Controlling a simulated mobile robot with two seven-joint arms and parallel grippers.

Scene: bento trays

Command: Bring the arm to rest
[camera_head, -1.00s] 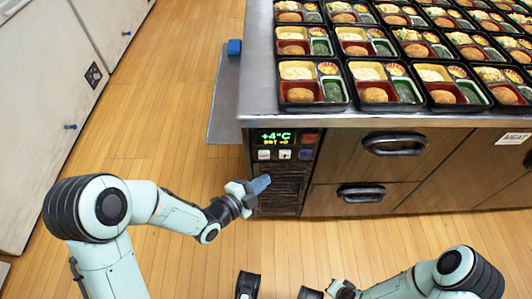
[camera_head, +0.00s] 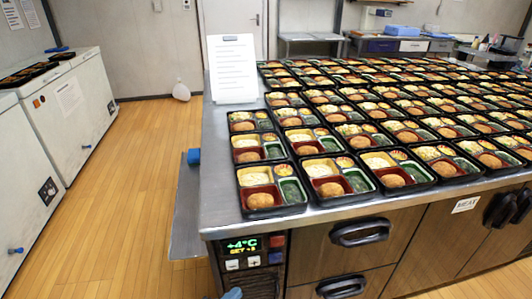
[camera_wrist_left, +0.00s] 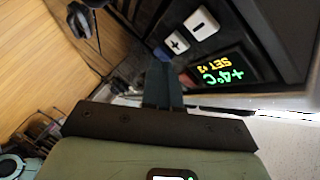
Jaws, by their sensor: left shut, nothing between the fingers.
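My left gripper shows only as a blue-grey fingertip (camera_head: 232,293) at the bottom edge of the head view, low in front of the counter's control panel. In the left wrist view the left gripper (camera_wrist_left: 163,82) has its fingers together with nothing between them. It points towards the panel, with the +4°C display (camera_wrist_left: 220,72) and the plus and minus buttons close beyond the fingertips. I cannot tell whether it touches the panel. The rest of the left arm is outside the head view. My right gripper is not in view.
A steel counter (camera_head: 215,190) carries many bento trays, with a white notice (camera_head: 233,68) standing at its left end. Drawers with dark handles (camera_head: 360,233) face me. White chest freezers (camera_head: 95,100) stand at the left wall. The wooden floor (camera_head: 130,190) between is clear.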

